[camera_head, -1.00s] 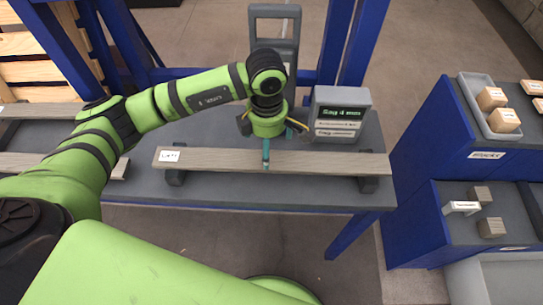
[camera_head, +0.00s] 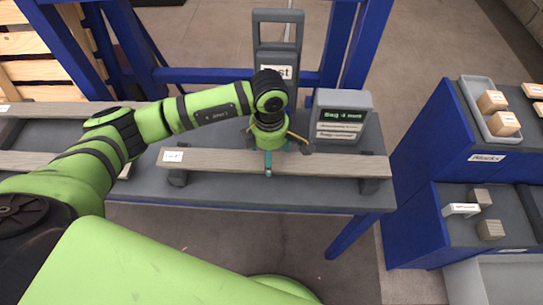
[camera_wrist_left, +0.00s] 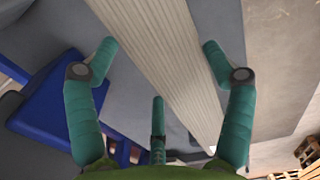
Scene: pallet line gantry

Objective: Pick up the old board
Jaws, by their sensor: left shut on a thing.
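A long grey wooden board (camera_head: 330,163) lies level across two dark supports (camera_head: 178,177) on the grey table, with a white label (camera_head: 173,156) near its left end. My left gripper (camera_head: 270,155) is over the middle of the board and shut on it, with one teal finger down its near side. The left wrist view shows the board (camera_wrist_left: 160,50) running between the gripper's teal fingers (camera_wrist_left: 160,65). The contact points are partly hidden. My right gripper is not in view.
A grey display box (camera_head: 342,115) reading "Sag 4 mm" and a grey upright frame (camera_head: 277,17) stand behind the board. Other boards (camera_head: 60,108) lie at the left. Blue stands at the right hold a tray (camera_head: 475,115) and small blocks (camera_head: 490,229).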

